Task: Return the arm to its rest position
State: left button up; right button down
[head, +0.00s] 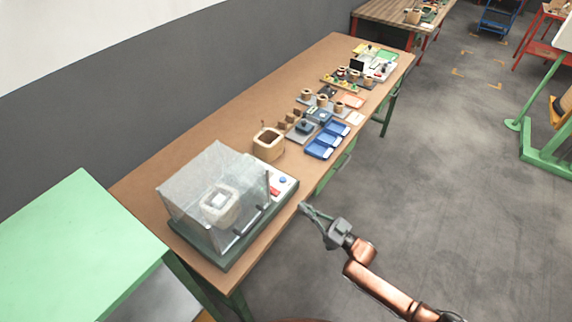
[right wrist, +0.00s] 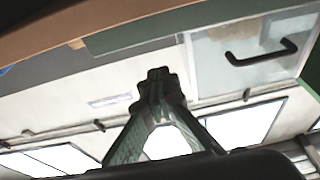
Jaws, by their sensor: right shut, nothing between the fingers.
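My right gripper (head: 304,207) is shut and empty in the head view. It is just off the front edge of the long brown table (head: 225,115), near the right side of a clear-covered box (head: 212,190). In the right wrist view the two fingers of my right gripper (right wrist: 158,85) meet at their tips with nothing between them. My right arm (head: 385,290) reaches in from the lower right of the head view. My left gripper does not show in either view.
A wooden container (head: 268,144) and blue trays (head: 327,140) stand on the table, with small parts farther back. A green-topped table (head: 75,240) is at the left. The grey floor (head: 450,170) right of the table is mostly clear. A green frame (head: 545,150) stands at far right.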

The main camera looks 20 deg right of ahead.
jog(key=s+d+f+m+g+h, duration=0.1)
jog(key=d+f+m+h, duration=0.2)
jog(key=f, duration=0.8)
jog(key=s+d+f+g+h, duration=0.15)
jog(key=d+f+h, duration=0.25)
jog(key=f, duration=0.7)
jog(key=s+d+f+m+g+h, duration=0.1)
jog(key=s+d+f+g+h, duration=0.1)
jog(key=s+f, duration=0.65)
jog(key=s+d+f+m+g+h, duration=0.15)
jog(key=s+f, duration=0.35)
jog(key=f, duration=0.6)
jog(key=s+f+g+h, duration=0.1)
jog(key=s+f+g, duration=0.2)
jog(key=s+f, duration=0.55)
jog(key=s+f+g, duration=0.3)
jog(key=s+f, duration=0.3)
jog(key=s, duration=0.5)
jog(key=s+a+f+g, duration=0.2)
jog(key=s, duration=0.9)
jog(key=s+a+f+g, duration=0.2)
jog(key=s+f+g, duration=0.1)
jog(key=s, duration=0.8)
jog(key=shift+s+a+f, duration=0.2)
jog(key=shift+a+f, duration=0.1)
jog(key=c, duration=2.6)
grip_release()
jog(key=shift+h, duration=0.25)
